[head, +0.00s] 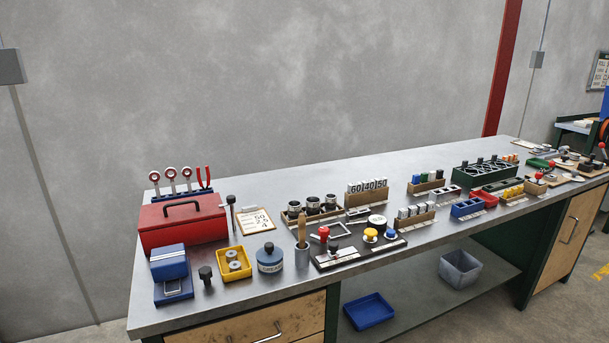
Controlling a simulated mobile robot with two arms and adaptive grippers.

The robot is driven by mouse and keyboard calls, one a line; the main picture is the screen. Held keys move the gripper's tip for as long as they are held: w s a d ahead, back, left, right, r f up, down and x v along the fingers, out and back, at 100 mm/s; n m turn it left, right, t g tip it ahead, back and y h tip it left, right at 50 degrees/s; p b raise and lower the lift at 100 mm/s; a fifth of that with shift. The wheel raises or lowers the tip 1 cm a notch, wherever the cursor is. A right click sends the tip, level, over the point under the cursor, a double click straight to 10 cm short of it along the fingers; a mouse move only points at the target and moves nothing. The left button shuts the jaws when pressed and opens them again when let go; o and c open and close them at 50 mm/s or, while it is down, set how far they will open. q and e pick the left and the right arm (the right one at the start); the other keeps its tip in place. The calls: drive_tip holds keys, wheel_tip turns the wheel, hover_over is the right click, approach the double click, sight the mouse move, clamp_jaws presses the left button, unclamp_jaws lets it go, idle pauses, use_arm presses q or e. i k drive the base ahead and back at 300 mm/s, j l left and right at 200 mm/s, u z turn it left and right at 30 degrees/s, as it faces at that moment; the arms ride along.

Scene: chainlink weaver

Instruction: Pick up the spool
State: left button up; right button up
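No item on the workbench (206,315) can be named as the spool for certain at this size. Several dark round pieces with pale tops stand in a wooden holder (312,221) near the middle. A blue-grey round container (270,259) with a dark top stands at the front left. A yellow tray (222,256) beside it holds small metal cylinders (233,265). Neither of my grippers is in the head view, so what they hold is hidden.
A red toolbox (160,228) and a blue block-shaped device (170,275) stand at the left end. A dark board (349,260) with coloured knobs lies mid-bench. Several racks and bins crowd the right. A blue tray (369,312) and grey bin (460,270) sit below.

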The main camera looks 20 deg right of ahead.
sight(573, 157)
drive_tip(key=i+l+z, duration=0.2)
drive_tip(key=l+z, duration=0.3)
drive_tip(key=i+l+z, duration=0.25)
drive_tip(key=l+z, duration=0.2)
drive_tip(key=i+l+z, duration=0.3)
drive_tip(key=z, duration=0.2)
drive_tip(key=i+l+z, duration=0.2)
drive_tip(key=i+z, duration=0.15)
drive_tip(key=z, duration=0.15)
drive_tip(key=i+l+z, duration=0.15)
drive_tip(key=i+z, duration=0.2)
drive_tip(key=i, duration=0.6)
drive_tip(key=i+j+z, duration=0.1)
drive_tip(key=i+z, duration=0.25)
drive_tip(key=i, duration=0.65)
drive_tip(key=i+u, duration=0.2)
drive_tip(key=i, duration=0.3)
drive_tip(key=i+l+u, duration=0.2)
drive_tip(key=i, duration=0.35)
drive_tip(key=i+l+u, duration=0.15)
drive_tip(key=i, duration=0.35)
drive_tip(key=i+u, duration=0.7)
drive_tip(key=u, duration=0.2)
drive_tip(key=i+l+u, duration=0.25)
drive_tip(key=u, duration=0.2)
